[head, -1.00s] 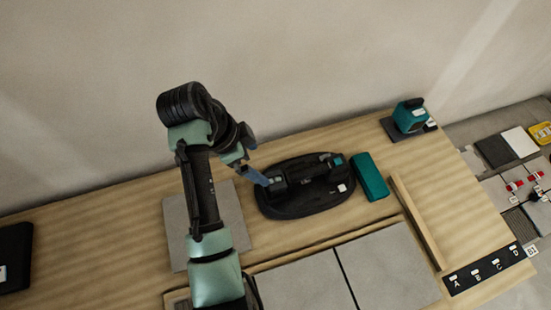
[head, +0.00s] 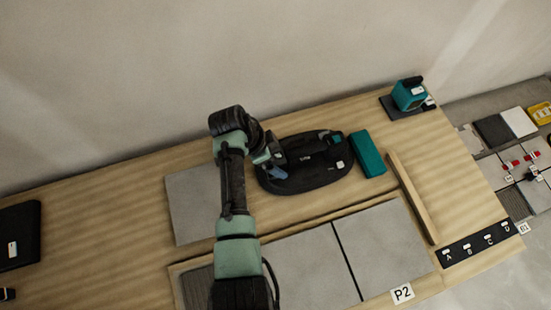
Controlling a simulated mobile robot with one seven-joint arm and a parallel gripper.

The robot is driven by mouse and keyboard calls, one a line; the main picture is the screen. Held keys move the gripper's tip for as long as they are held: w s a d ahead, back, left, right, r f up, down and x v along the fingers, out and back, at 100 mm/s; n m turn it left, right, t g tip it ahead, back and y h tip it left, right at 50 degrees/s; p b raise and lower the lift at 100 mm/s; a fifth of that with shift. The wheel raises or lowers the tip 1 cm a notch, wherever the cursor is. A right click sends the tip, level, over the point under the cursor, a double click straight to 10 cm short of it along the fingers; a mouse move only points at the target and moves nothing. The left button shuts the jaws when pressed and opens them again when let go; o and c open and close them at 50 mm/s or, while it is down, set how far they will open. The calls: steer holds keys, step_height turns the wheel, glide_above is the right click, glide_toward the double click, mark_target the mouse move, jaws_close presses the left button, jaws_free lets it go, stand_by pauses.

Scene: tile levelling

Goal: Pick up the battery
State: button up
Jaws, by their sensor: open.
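My gripper (head: 273,173) is open, with bluish fingers, low over the left part of a dark oval mat (head: 315,184). A black tool (head: 306,155) with teal at its right end lies on this mat. My fingertips are close to the tool's left end; I cannot tell if they touch it. No part is clearly recognisable as the battery. A small black piece with an orange mark (head: 8,294) is cut off at the lower left edge. A teal device (head: 410,94) stands on a black pad at the back right.
A teal block (head: 368,153) lies right of the mat. A wooden bar (head: 412,197), a black strip lettered A to D (head: 462,251) and large grey tiles (head: 385,248) are in front. A black case (head: 20,235) is at left.

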steer(key=shift+f, duration=0.15)
jaws_close()
stand_by(0.4)
step_height(320, 180, up, 10)
steer(key=shift+r, duration=0.15)
step_height(320, 180, up, 6)
steer(key=p, duration=0.5)
stand_by(0.5)
